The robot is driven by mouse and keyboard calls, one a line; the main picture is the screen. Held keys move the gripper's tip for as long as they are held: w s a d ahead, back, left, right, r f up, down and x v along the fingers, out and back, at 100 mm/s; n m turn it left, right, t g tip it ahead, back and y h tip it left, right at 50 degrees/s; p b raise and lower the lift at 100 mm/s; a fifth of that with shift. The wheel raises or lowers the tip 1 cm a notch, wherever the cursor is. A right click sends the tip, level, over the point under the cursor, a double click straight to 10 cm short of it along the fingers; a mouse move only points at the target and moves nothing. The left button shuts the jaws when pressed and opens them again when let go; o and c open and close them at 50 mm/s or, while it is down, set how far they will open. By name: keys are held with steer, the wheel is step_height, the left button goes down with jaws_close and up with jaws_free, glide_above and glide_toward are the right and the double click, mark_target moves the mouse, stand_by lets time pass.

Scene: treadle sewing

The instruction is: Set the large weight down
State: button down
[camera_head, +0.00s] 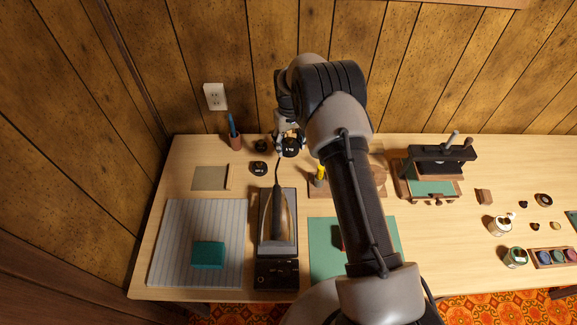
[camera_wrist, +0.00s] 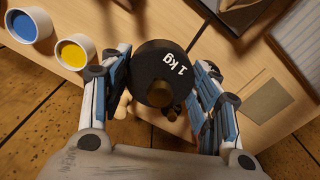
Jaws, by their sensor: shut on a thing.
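The large weight (camera_wrist: 160,65) is a dark round disc marked "1 kg" with a knob. My gripper (camera_wrist: 162,80) is shut on it, with one blue-and-grey finger on each side. In the head view, the weight (camera_head: 291,152) shows under my gripper (camera_head: 289,140) near the back edge of the table (camera_head: 205,158). I cannot tell whether its underside touches the table or is just above it. Two other dark weight-like pieces, one farther back (camera_head: 261,146) and one nearer (camera_head: 259,168), stand to its left.
A brush cup (camera_head: 235,141) stands at the back left. In the wrist view, blue (camera_wrist: 28,25) and yellow (camera_wrist: 75,52) pots stand to the left. My arm hides part of the table's middle. A flat pad (camera_head: 209,178) lies left.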

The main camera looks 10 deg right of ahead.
mark_target(289, 170)
step_height(289, 170, down, 11)
steer(key=shift+f+b, duration=0.1)
steer(key=shift+b, duration=0.85)
steer(key=shift+f, duration=0.15)
steer(key=c, duration=0.6)
jaws_free()
steer(key=shift+f, duration=0.1)
